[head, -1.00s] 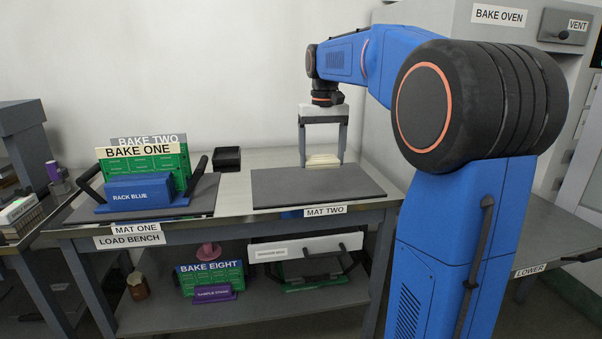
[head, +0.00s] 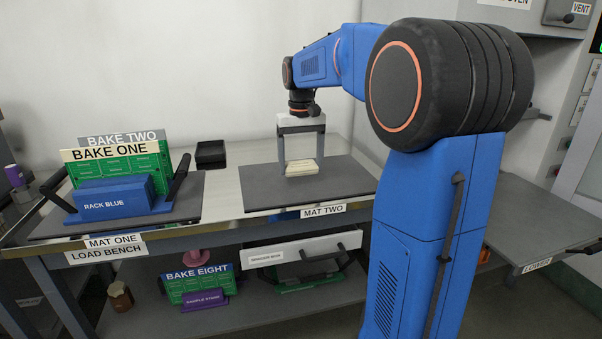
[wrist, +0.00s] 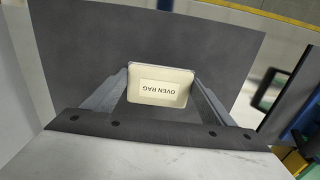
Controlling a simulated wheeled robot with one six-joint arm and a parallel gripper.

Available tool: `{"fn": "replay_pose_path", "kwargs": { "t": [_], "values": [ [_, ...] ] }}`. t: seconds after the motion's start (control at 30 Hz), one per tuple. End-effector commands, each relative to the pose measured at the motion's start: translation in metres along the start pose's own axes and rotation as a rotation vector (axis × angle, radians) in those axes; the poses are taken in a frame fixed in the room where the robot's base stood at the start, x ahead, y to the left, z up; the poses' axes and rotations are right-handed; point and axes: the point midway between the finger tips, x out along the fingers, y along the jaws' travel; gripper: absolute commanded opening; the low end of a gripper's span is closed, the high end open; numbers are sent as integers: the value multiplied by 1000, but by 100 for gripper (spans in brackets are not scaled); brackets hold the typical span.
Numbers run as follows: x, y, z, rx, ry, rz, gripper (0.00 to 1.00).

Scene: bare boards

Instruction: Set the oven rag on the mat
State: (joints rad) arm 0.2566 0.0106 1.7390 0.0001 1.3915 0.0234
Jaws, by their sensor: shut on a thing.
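The oven rag (head: 304,167) is a small cream block-like bundle, labelled OVEN RAG in the wrist view (wrist: 160,87). My gripper (head: 301,165) points down and is shut on it, with one finger at each side. The rag is over the rear middle part of the dark grey mat labelled MAT TWO (head: 268,193). In the wrist view the grey mat (wrist: 90,40) lies behind and around the rag. I cannot tell whether the rag touches the mat or hangs just above it.
On mat one (head: 193,205) at the left stand a blue rack (head: 115,195) and green BAKE ONE and BAKE TWO boards. A black tray (head: 210,154) sits at the bench's back. The rest of mat two is clear. Several items lie on the shelf below.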

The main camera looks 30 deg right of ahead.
Motion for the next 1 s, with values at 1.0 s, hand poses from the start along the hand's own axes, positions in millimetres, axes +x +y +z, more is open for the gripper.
{"fn": "replay_pose_path", "kwargs": {
  "t": [1.0],
  "values": [
    [35,0,0,0,0,0,96]
  ]
}}
